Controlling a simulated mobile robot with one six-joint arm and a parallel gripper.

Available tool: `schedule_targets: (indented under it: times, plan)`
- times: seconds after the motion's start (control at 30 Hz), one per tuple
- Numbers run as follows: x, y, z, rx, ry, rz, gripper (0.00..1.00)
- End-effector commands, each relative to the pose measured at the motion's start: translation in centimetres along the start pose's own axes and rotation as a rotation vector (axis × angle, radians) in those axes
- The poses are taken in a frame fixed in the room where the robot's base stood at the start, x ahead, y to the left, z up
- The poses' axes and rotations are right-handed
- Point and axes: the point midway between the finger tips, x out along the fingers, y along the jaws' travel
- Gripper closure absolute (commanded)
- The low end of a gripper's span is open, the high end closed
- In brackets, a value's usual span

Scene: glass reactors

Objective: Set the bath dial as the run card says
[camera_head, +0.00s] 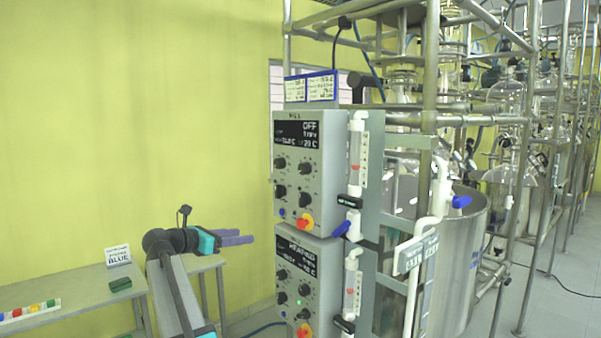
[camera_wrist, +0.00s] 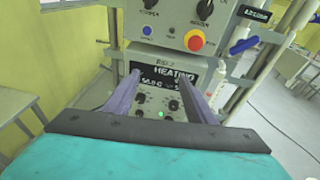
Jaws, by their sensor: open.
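Two grey control boxes are stacked on the frame. The upper box (camera_head: 299,165) has a display reading OFF. The lower box (camera_head: 300,285) has a display reading HEATING and a lit green light; it also shows in the wrist view (camera_wrist: 161,58). Both boxes have several black dials; which one is the bath dial is too small to read. A white card (camera_head: 118,255) on the left table reads BLUE; its other lines are unreadable. My gripper (camera_head: 250,239) is open and empty, left of the boxes. In the wrist view my gripper (camera_wrist: 160,76) faces the lower box, fingers either side of its dials.
Two written sheets in a blue holder (camera_head: 310,89) stand atop the upper box. Red-and-yellow knobs (camera_head: 304,222) sit low on both boxes. A green block (camera_head: 120,285) lies on the table.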

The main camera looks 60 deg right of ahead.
Motion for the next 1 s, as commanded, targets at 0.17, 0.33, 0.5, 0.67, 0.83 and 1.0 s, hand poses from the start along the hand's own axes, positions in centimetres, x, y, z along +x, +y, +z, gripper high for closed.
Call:
schedule_targets:
  times: [0.17, 0.33, 0.5, 0.67, 0.83, 1.0]
  plan:
    - [0.6, -2.8, 10.3, -0.072, -0.105, -0.075, 0.5]
    - [0.5, -5.5, 16.8, -0.13, -0.169, -0.14, 0.5]
    - [0.4, -6.8, 19.5, -0.158, -0.195, -0.173, 0.5]
    - [0.4, -7.0, 19.8, -0.162, -0.198, -0.177, 0.5]
    - [0.4, -6.9, 19.7, -0.161, -0.198, -0.176, 0.5]
    - [0.6, -7.0, 19.8, -0.161, -0.197, -0.175, 0.5]
